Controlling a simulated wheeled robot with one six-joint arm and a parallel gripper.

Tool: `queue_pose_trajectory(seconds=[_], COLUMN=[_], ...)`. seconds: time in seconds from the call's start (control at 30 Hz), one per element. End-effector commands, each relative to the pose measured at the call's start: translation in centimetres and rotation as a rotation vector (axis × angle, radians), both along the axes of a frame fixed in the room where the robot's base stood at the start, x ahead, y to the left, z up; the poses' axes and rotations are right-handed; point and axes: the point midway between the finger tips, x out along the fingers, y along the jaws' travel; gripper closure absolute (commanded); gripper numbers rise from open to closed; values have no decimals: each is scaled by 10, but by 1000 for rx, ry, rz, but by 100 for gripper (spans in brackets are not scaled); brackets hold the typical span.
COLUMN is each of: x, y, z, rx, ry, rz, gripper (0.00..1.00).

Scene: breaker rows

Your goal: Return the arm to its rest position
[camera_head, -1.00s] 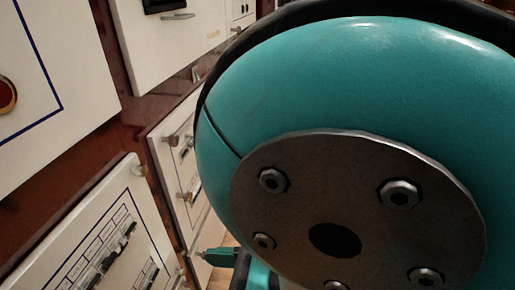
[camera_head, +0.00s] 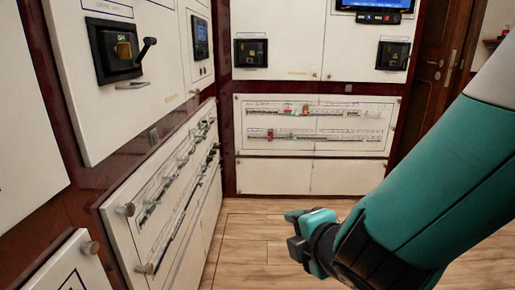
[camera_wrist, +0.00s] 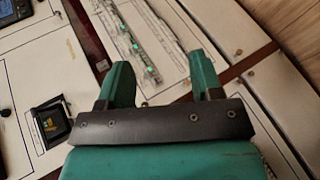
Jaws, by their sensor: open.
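My gripper (camera_head: 297,230) hangs at the lower middle of the head view, at the end of my teal arm, which comes in from the right. In the wrist view its two teal fingers stand apart with an empty gap between them (camera_wrist: 160,72). It is open and holds nothing. In the head view it is over the wooden floor, right of the left-hand breaker panel (camera_head: 175,195) and apart from it. In the wrist view a breaker row with green lights (camera_wrist: 140,48) shows beyond the fingers.
A black switch with a raised handle (camera_head: 118,50) sticks out of the left cabinet. Knobs (camera_head: 125,209) protrude from the lower left panel. The back wall holds another breaker panel (camera_head: 315,125). Wooden floor (camera_head: 245,245) is clear between. A wooden door (camera_head: 435,65) is at the back right.

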Motion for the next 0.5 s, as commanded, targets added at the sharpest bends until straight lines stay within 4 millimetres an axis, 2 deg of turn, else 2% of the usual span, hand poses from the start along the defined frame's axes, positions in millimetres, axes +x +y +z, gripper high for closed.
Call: queue_pose_trajectory(seconds=[0.03, 0.13, 0.3, 0.5], x=[-2, -24, -79, -139], y=[-20, -43, -57, -65], z=[4, 5, 25, 57], rx=[123, 345, 584, 663], ry=[136, 430, 839, 1144], rz=[-152, -415, -725, -934], gripper=[40, 40, 40, 40])
